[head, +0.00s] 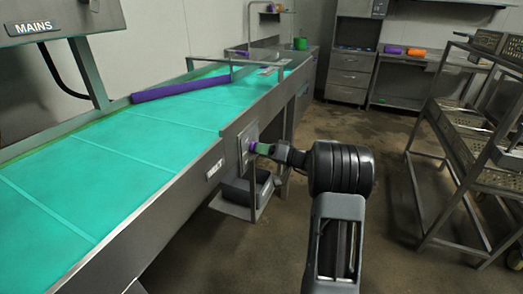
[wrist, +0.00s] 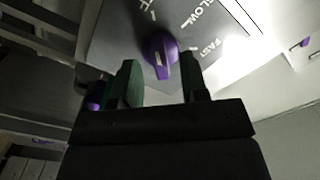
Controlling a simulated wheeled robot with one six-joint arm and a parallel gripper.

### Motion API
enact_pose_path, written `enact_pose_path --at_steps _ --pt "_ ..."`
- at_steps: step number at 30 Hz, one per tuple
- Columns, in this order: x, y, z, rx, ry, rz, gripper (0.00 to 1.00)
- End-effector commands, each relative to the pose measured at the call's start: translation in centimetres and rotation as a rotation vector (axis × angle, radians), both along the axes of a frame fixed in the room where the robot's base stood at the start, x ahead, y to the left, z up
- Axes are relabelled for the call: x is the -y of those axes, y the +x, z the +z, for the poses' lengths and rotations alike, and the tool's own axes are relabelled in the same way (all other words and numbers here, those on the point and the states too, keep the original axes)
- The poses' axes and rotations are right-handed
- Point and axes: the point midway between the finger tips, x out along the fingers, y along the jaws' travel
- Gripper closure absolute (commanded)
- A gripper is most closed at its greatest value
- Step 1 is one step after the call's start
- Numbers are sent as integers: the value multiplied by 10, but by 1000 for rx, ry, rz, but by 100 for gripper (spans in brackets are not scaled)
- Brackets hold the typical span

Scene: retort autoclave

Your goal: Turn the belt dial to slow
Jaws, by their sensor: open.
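The belt dial is a purple knob (wrist: 159,54) on a grey plate (wrist: 112,38) in the wrist view. The plate carries white words: SLOW, FAST, and one partly cut off at the top edge. The knob has a pale mark, but I cannot tell which word it points to. My gripper (wrist: 162,80) is open, its green-padded fingers on either side of the knob's near end; contact is unclear. In the head view the plate (head: 243,148) is on the conveyor's side, and my gripper (head: 262,148) is right at it, largely covering the knob.
The conveyor (head: 130,160) has a teal belt and a purple bar (head: 180,89) across it. A BELT label (head: 215,169) is left of the plate. A dark bin (head: 240,192) sits below. A wire-basket rack (head: 465,150) stands right; the floor between is clear.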

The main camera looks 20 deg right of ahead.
Motion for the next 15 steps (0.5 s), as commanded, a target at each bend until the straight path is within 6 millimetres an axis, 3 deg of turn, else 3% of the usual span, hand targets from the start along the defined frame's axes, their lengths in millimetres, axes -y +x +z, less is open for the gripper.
enact_pose_path --at_steps 15 --pt "-7 7 0 0 0 1 62"
